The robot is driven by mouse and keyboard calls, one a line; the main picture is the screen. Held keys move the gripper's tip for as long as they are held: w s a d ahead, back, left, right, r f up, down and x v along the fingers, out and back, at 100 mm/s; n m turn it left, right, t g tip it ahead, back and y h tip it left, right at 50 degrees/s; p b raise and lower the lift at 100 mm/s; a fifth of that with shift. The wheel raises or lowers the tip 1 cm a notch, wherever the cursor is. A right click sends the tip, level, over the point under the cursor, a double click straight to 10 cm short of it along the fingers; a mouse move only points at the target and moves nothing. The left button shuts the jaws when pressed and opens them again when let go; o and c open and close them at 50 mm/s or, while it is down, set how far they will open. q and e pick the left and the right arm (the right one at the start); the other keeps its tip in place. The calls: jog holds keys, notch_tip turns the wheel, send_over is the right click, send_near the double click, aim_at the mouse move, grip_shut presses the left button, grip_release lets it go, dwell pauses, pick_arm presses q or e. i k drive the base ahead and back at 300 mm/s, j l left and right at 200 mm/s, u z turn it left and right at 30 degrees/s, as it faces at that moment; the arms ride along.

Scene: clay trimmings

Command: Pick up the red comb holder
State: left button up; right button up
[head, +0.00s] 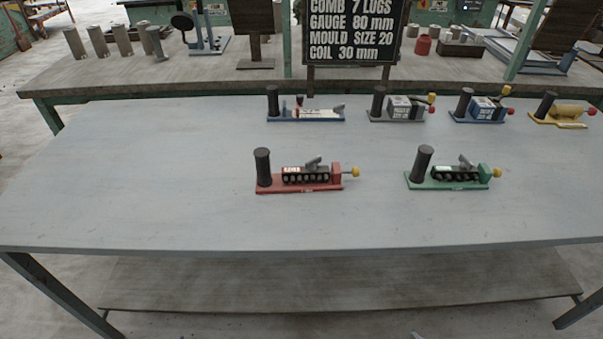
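The red comb holder (300,188) lies on the grey table (130,180), left of the table's middle and in the nearer row. It has a flat red base, an upright black cylindrical handle at its left end, a dark toothed comb section with a small label along the middle, a grey lever on top, and a red block with a yellow knob at its right end. Nothing touches it. Neither of my grippers shows in the head view.
A similar green holder (450,184) stands to the right. Behind are blue (306,116), grey (396,117), another blue (478,118) and yellow (562,120) holders. A black sign (355,30) stands on the rear bench (180,78). The table's left and front are clear.

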aim_at(291, 179)
jog(key=l+u, duration=0.5)
jog(key=l, duration=1.1)
jog(key=i+j+z, duration=0.15)
jog(key=j, duration=0.3)
jog(key=i+j+z, duration=0.2)
jog(key=j, duration=0.2)
jog(key=j+z, duration=0.15)
jog(key=j, duration=0.3)
